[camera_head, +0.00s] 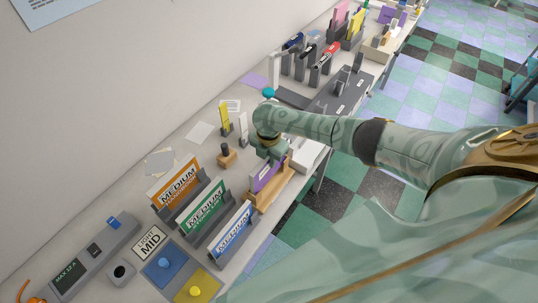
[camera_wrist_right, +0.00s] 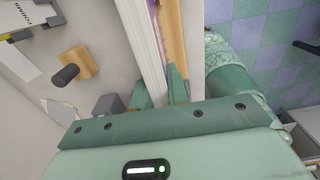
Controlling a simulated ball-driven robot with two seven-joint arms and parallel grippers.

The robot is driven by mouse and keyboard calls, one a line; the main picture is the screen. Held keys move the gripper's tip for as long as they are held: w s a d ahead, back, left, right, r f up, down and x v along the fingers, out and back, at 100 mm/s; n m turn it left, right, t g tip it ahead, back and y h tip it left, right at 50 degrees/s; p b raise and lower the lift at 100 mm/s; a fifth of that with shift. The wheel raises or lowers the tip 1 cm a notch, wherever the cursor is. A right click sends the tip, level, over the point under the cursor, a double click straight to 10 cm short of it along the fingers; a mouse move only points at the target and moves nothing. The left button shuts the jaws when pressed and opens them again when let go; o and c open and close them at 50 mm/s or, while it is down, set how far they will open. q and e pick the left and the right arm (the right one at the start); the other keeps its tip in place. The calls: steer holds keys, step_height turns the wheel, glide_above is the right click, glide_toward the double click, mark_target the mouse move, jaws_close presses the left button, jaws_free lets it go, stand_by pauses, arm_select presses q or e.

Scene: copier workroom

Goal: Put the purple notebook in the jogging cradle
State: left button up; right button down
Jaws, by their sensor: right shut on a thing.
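The purple notebook (camera_head: 267,176) stands on edge under my right gripper (camera_head: 270,152) in the head view. My right gripper is shut on it from above. In the right wrist view, a white edge of the notebook (camera_wrist_right: 142,40) runs between the fingers (camera_wrist_right: 158,92), with a thin purple strip beside it. A tan wooden holder, which looks like the jogging cradle (camera_head: 261,201), is directly at the notebook's lower side; its tan wall (camera_wrist_right: 172,36) runs alongside in the wrist view. I cannot tell whether the notebook rests on the cradle floor. My left gripper is out of view.
Sign holders marked MEDIUM (camera_head: 178,187) stand just left of the cradle. A wooden block with a dark knob (camera_head: 227,155) stands behind it. A white box (camera_head: 308,155) is to the right. The table's front edge is close to the cradle.

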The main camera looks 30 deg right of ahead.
steer(key=shift+f+b, duration=1.6)
steer(key=shift+f, duration=0.45)
steer(key=c, duration=1.3)
jaws_free()
step_height(320, 180, up, 16)
steer(key=p, duration=0.4)
steer(key=shift+r, duration=0.15)
